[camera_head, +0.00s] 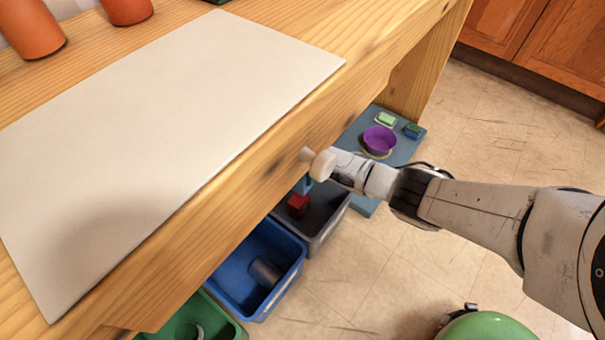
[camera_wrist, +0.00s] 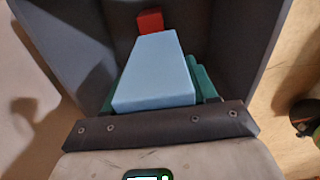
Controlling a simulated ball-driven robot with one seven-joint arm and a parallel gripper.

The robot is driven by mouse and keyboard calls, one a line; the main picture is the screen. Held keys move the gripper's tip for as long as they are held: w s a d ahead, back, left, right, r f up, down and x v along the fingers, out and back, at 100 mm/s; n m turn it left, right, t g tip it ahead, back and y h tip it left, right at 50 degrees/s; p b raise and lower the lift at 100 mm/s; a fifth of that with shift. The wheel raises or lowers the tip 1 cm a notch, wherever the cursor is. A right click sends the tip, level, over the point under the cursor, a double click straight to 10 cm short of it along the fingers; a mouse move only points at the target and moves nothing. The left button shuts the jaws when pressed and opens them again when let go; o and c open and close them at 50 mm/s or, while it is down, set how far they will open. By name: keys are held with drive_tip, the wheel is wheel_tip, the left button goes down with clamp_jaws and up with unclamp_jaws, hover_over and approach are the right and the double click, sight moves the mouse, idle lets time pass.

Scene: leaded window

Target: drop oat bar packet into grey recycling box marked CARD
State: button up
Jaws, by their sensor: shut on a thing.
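The oat bar packet (camera_wrist: 155,72) is a plain light-blue block with no readable print. My gripper (camera_wrist: 158,88) is shut on it, with green finger parts beside it. In the wrist view the packet points into the grey box (camera_wrist: 245,50), whose walls stand on both sides. In the head view the grey box (camera_head: 326,232) is on the floor, partly under the bench edge. A small light-blue part of the packet (camera_head: 303,185) shows above it, and the bench edge hides most of my gripper. I see no CARD marking.
A red block (camera_head: 298,204) lies in the grey box. A blue box (camera_head: 292,275) with a dark cylinder (camera_head: 265,273) and a green box (camera_head: 226,322) stand alongside. The wooden bench (camera_head: 250,190) overhangs them. A purple bowl (camera_head: 379,139) sits behind on a blue-grey surface.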

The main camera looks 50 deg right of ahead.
drive_tip(key=shift+f+b, duration=1.35)
drive_tip(key=shift+f, duration=0.3)
drive_tip(key=o, duration=1.1)
wheel_tip(320, 180, up, 11)
drive_tip(key=p, duration=0.6)
drive_tip(key=shift+f, duration=0.1)
